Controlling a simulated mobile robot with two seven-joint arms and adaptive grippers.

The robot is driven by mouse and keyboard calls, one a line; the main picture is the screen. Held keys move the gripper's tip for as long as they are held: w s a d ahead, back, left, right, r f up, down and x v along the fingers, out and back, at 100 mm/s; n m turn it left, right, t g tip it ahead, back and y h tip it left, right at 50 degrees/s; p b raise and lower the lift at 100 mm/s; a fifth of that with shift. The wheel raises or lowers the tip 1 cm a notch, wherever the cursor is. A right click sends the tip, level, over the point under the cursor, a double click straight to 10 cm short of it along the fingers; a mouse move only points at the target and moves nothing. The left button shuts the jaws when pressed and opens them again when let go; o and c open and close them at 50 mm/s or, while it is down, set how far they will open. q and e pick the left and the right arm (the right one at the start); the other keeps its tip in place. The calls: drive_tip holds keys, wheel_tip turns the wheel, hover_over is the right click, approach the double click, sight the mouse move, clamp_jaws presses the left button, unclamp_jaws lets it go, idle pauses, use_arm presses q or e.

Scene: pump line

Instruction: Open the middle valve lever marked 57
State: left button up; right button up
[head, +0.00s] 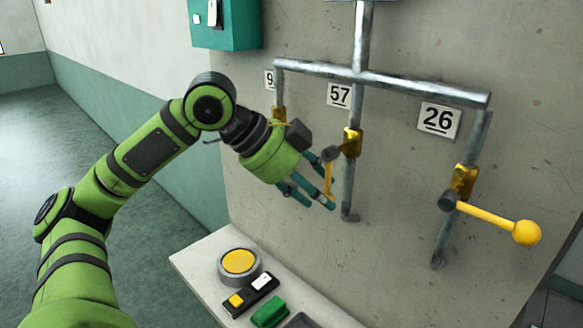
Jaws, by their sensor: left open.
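The middle valve (352,142) is a brass body on the middle pipe, below the plate marked 57 (339,95). Its yellow lever (328,178) hangs down from a dark pivot on the valve's left side. The lever's lower end is partly hidden at my fingers. My left gripper (317,184) is open, with teal fingers spread around or right beside this lever. I cannot tell whether they touch it. My right gripper is not in view.
The right valve (464,180), under plate 26 (438,119), has a lever with a yellow ball (526,233) sticking out right. The left valve (279,114) is partly hidden behind my gripper. Below, a ledge carries a yellow button (239,262) and switches. A teal box (226,30) hangs upper left.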

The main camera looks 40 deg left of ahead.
use_arm(q)
drive_tip(key=v, duration=0.9)
drive_tip(key=shift+a, duration=0.1)
